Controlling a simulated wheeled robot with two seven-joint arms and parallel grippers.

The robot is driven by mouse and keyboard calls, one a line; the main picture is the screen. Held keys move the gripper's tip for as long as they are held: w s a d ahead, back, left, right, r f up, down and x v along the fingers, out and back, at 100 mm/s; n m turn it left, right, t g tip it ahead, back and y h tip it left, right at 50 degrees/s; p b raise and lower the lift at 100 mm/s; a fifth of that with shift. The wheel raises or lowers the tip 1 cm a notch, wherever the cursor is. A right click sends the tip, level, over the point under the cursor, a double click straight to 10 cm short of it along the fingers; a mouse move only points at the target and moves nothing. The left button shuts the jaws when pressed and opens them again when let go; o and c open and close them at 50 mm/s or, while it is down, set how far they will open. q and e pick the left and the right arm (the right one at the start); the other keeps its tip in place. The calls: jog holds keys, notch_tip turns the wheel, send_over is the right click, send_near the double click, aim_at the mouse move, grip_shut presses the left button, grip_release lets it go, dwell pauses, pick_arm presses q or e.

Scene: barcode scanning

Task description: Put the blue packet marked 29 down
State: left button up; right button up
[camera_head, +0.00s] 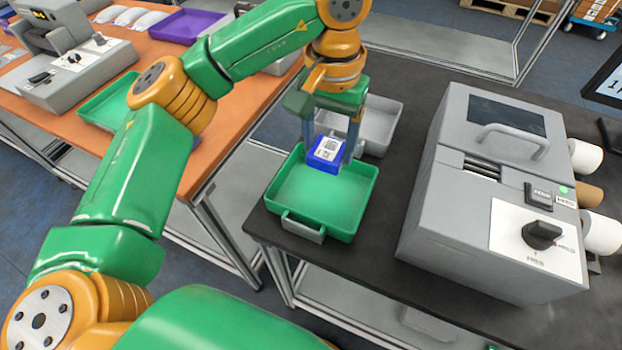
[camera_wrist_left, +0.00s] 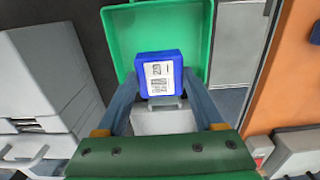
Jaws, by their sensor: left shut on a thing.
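The blue packet (camera_head: 326,153) has a white label with a barcode; the number on it is too small to read for sure. My left gripper (camera_head: 335,150) is shut on the packet and holds it over the back part of the green tray (camera_head: 310,205). The left wrist view shows the packet (camera_wrist_left: 160,74) between the two fingers, label towards the camera, with the green tray (camera_wrist_left: 122,35) beyond it. I cannot tell whether the packet touches the tray. The tray holds nothing else that I can see. My right gripper is not in view.
A grey machine (camera_head: 490,190) with a handle and knob stands right of the tray on the dark table (camera_head: 375,245). A grey tray (camera_head: 383,120) lies behind the green one. An orange table (camera_head: 230,130) at left carries another machine (camera_head: 75,60) and a purple tray (camera_head: 185,27).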

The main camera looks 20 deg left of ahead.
aim_at(325, 153)
pick_arm(q)
jog(key=f, duration=0.2)
jog(key=s+f+p, duration=0.1)
jog(key=f, duration=0.2)
jog(key=shift+s+a, duration=0.1)
jog(key=shift+s, duration=0.05)
jog(key=f, duration=0.4)
jog(key=shift+w, duration=0.2)
jog(key=shift+s+f, duration=0.1)
jog(key=shift+f, duration=0.15)
jog(key=o, duration=1.5)
jog(key=shift+r, duration=0.1)
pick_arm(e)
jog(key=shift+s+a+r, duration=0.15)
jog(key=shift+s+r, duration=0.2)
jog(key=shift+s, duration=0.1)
pick_arm(q)
jog(key=shift+r, duration=0.1)
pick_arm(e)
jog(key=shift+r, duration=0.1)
pick_arm(q)
jog(key=shift+r, duration=0.3)
notch_tip(325, 153, up, 12)
jog(key=shift+f, duration=0.2)
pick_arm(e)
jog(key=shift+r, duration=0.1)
